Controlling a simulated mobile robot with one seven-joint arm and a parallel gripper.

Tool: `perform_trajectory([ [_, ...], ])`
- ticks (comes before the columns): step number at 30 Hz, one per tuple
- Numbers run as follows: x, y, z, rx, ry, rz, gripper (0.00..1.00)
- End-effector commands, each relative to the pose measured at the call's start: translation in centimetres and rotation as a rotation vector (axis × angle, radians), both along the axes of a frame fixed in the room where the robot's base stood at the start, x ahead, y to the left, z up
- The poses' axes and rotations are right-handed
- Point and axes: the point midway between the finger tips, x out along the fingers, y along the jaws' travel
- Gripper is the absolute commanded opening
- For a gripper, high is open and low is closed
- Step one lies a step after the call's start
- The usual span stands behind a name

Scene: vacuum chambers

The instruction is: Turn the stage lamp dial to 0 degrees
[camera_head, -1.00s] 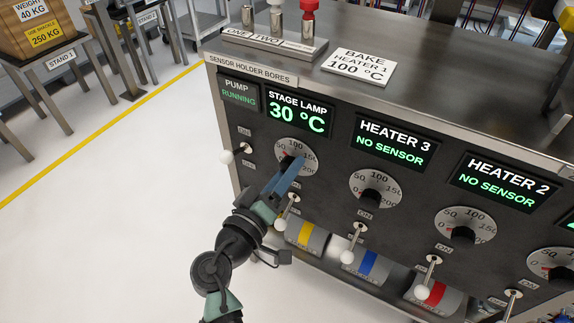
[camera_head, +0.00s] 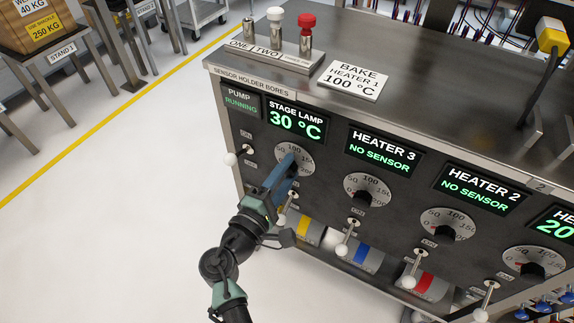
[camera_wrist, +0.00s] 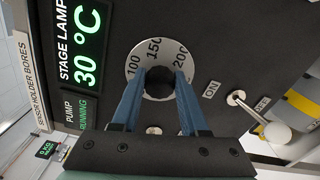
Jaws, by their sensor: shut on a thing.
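The stage lamp dial (camera_head: 291,160) is a round grey scale plate with a black knob, on the dark panel below the STAGE LAMP display (camera_head: 296,120), which reads 30 °C. In the wrist view the black knob (camera_wrist: 159,88) sits between the two blue fingers, with 100, 150 and 200 showing on the scale plate (camera_wrist: 152,50). My gripper (camera_head: 284,172) is shut on the knob, one finger on each side; it also shows in the wrist view (camera_wrist: 159,95). The fingers hide the lower scale and the pointer, so the setting is not readable.
The HEATER 3 dial (camera_head: 367,190) and HEATER 2 dial (camera_head: 447,224) lie to the right. Toggle switches with white balls stick out, one (camera_head: 231,159) left of the lamp dial and one (camera_head: 283,219) below it. Open floor lies at the left.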

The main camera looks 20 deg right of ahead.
Motion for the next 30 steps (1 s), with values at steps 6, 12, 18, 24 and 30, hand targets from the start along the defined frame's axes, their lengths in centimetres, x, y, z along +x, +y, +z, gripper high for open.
perform_trajectory([
  [6, -0.03, 0.04, 0.1, -0.079, 0.104, 0.0, 0.0],
  [12, -0.02, 0.05, 0.03, -0.121, 0.158, 0.0, 0.0],
  [18, -0.01, 0.05, -0.04, -0.137, 0.18, 0.001, 0.0],
  [24, -0.02, 0.06, -0.06, -0.14, 0.182, 0.001, 0.0],
  [30, -0.02, 0.06, -0.06, -0.14, 0.181, 0.001, 0.47],
])
